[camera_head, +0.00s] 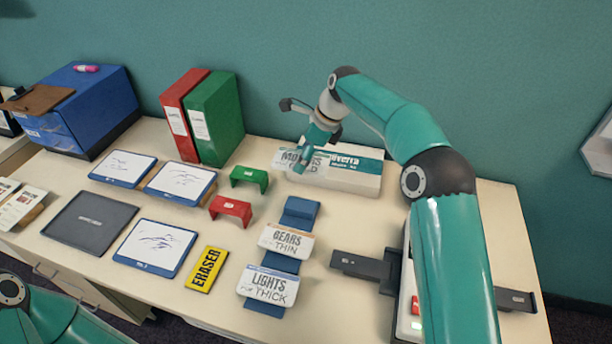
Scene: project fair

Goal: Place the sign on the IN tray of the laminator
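A pale sign (286,158) with dark lettering starting "MO" is at my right gripper (309,152), in front of a white box at the back of the table. The gripper's fingers appear closed on the sign's top, and they hide part of its lettering. The laminator (404,290) stands at the right, largely hidden behind my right arm. One dark tray (360,265) juts from its left side and another (516,299) from its right. I cannot read which is IN. My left gripper is out of view; only part of that arm shows at lower left.
Signs reading GEARS THIN (287,241) and LIGHTS THICK (268,285) rest on a blue stand (299,212) with a bare upper end. The white box (350,178), red and green holders, binders (213,125), whiteboards and a yellow eraser (207,269) occupy the table.

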